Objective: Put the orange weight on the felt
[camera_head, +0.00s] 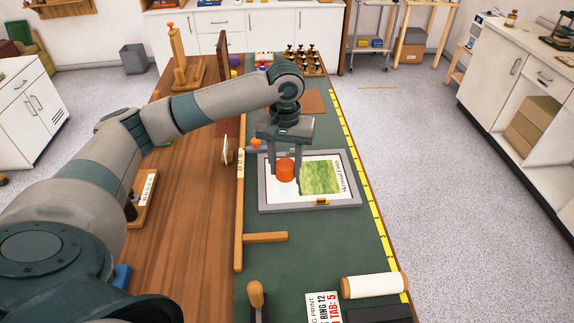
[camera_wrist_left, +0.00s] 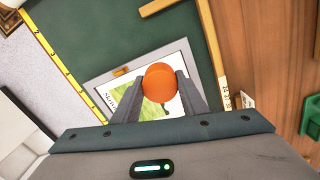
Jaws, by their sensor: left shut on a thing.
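The orange weight (camera_head: 285,169) is a short round cylinder between the fingers of my left gripper (camera_head: 286,172), which is shut on it. In the left wrist view the orange weight (camera_wrist_left: 160,82) sits between both fingertips of the left gripper (camera_wrist_left: 160,92). It is over the grey-framed print (camera_head: 268,208) with a green picture; I cannot tell the exact height. A flat brown square (camera_head: 314,101), which may be the felt, lies farther back on the green mat (camera_head: 310,250), partly hidden by my arm. My right gripper is not in view.
A white roll (camera_head: 374,286) and a printed card (camera_head: 322,308) lie at the near end. A yellow ruler edge (camera_head: 357,155) borders the mat.

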